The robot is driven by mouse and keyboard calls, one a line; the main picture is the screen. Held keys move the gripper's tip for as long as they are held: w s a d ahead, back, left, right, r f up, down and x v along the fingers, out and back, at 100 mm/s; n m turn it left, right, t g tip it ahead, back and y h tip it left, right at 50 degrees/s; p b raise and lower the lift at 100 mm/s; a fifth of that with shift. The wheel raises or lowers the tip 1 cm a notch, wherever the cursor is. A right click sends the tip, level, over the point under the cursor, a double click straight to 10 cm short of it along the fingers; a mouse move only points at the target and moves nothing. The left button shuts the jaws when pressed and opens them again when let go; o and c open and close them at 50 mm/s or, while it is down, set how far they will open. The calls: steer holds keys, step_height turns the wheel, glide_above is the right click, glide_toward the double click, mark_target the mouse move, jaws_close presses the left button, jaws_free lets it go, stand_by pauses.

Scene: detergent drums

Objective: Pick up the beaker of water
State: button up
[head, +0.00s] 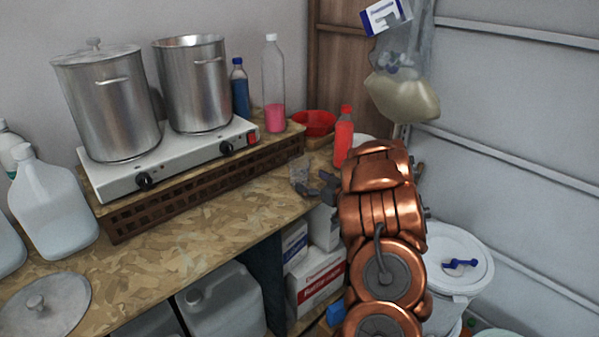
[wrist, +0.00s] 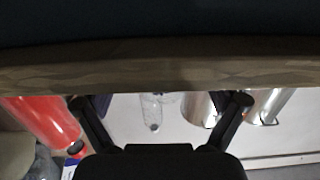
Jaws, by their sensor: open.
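A small clear beaker (head: 300,169) stands on the wooden worktop in the head view, just in front of the raised shelf's right end. Its water level is too small to make out. My gripper (head: 314,185) is beside it, on the near right side, with its dark fingers close to the beaker's lower part. I cannot tell whether they touch it. In the wrist view, which looks upside down, my gripper (wrist: 160,103) has its two fingers wide apart. A clear vessel (wrist: 152,110) shows between them, but I cannot tell whether it is the beaker or a bottle farther back.
A red bottle (head: 344,138) stands close behind my gripper. Two steel pots (head: 107,105) (head: 194,85) sit on a white hotplate (head: 180,155). A bottle with pink liquid (head: 274,85) and a red bowl (head: 313,123) are behind the beaker.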

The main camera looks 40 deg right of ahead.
mark_target(306, 177)
steer(key=w+p, duration=0.2)
steer(key=w, duration=0.2)
steer(key=shift+w+r, duration=0.15)
steer(key=shift+w, duration=0.25)
steer(key=shift+w+p, duration=0.35)
steer(key=shift+w, duration=0.05)
steer(key=c, duration=1.3)
